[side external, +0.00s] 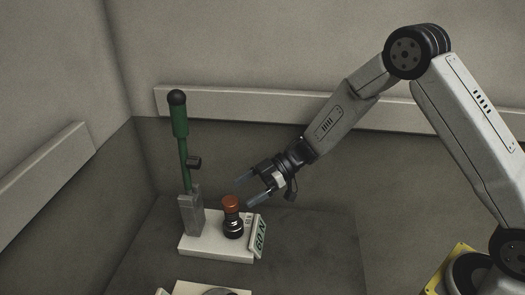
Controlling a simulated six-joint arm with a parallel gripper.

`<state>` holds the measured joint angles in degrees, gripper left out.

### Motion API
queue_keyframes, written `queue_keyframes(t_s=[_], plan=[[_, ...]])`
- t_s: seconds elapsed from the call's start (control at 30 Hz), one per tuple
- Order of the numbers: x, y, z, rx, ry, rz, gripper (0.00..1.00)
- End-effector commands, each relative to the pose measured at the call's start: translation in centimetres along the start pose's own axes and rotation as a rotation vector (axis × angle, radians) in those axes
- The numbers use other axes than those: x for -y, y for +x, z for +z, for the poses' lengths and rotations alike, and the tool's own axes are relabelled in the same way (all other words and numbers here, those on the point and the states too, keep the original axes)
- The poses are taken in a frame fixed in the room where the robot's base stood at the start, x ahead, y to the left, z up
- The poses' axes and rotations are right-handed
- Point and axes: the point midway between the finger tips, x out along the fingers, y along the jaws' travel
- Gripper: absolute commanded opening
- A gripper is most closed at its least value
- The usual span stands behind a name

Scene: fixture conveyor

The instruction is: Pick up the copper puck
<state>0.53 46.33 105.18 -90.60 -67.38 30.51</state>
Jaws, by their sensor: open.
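The copper puck may be the copper-coloured round piece (231,202) on top of a short black post (233,225); it is small in the view. The post stands on a white base plate (205,244). My gripper (246,191) is open and empty, just above and to the right of the copper-coloured piece. Its two fingers point left and slightly down, and they look apart from the piece. The exact gap in depth cannot be told.
A grey block (191,213) with a tall green lever (180,125) stands on the same base, left of the post. A tilted "60 N" sign (259,236) is at the base's right. Another white fixture (190,288) is partly cut off at the bottom. The dark surface to the right (315,250) is clear.

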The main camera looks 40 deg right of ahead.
Motion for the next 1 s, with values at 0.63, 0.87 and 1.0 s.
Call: queue_keyframes(t_s=[0.63,0.87,1.0], plan=[[0.2,5.1,0.0,0.001,0.0,0.0,0.98],[0.1,5.1,0.0,0.001,0.0,0.0,0.98],[0.1,5.1,0.0,0.001,0.0,0.0,0.98]])
